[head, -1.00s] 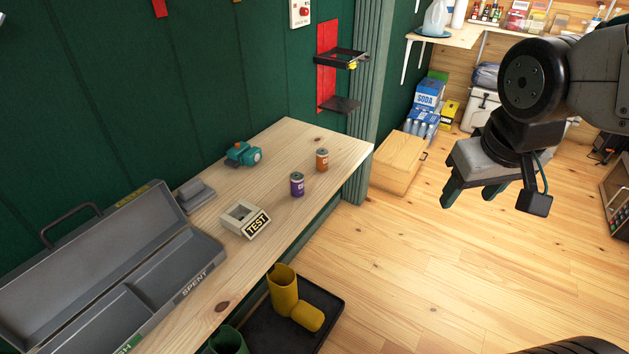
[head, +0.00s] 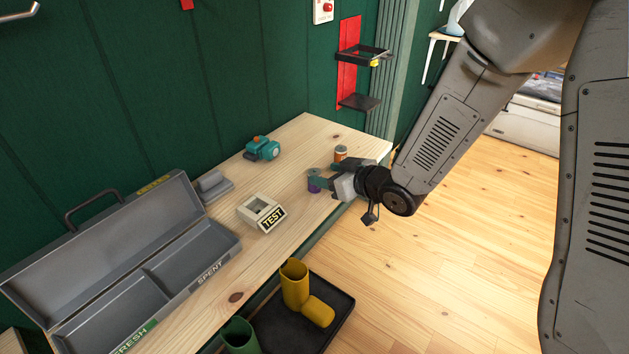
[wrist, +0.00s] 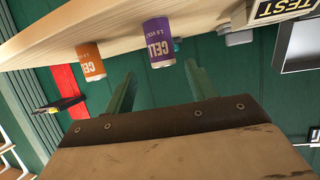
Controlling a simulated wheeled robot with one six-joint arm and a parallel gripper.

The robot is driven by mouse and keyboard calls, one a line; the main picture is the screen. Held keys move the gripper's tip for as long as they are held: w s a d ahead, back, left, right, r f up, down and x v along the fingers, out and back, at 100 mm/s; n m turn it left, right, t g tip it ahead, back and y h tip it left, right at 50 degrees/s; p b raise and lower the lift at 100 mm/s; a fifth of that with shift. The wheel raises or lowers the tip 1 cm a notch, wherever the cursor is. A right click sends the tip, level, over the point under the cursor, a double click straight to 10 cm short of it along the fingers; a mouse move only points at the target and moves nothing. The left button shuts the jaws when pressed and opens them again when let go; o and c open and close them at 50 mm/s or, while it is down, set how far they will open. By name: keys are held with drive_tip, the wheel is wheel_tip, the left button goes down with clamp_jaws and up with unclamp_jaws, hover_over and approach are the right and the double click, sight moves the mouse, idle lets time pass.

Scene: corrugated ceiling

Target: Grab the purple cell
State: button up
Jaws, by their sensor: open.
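The purple cell (head: 313,183) stands upright on the wooden bench (head: 262,183), near its front edge. My gripper (head: 319,182) is open beside it in the head view, with its green fingers partly covering it. In the wrist view the purple cell (wrist: 158,43) appears upside down, beyond and between the two open fingertips (wrist: 162,75). No grip on it shows. The orange cell (head: 340,153) stands behind and to the right of my gripper; it also shows in the wrist view (wrist: 90,61), left of the purple one.
A TEST block (head: 259,207), a teal device (head: 262,148) and a grey block (head: 213,187) are on the bench. An open grey toolbox (head: 120,262) marked FRESH and SPENT stands at left. Yellow boots (head: 296,285) are on a black tray (head: 283,338) below.

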sight(310, 172)
drive_tip(key=x, duration=0.7)
drive_tip(key=shift+s+a+f, duration=0.15)
drive_tip(key=shift+s, duration=0.1)
drive_tip(key=c, duration=1.2)
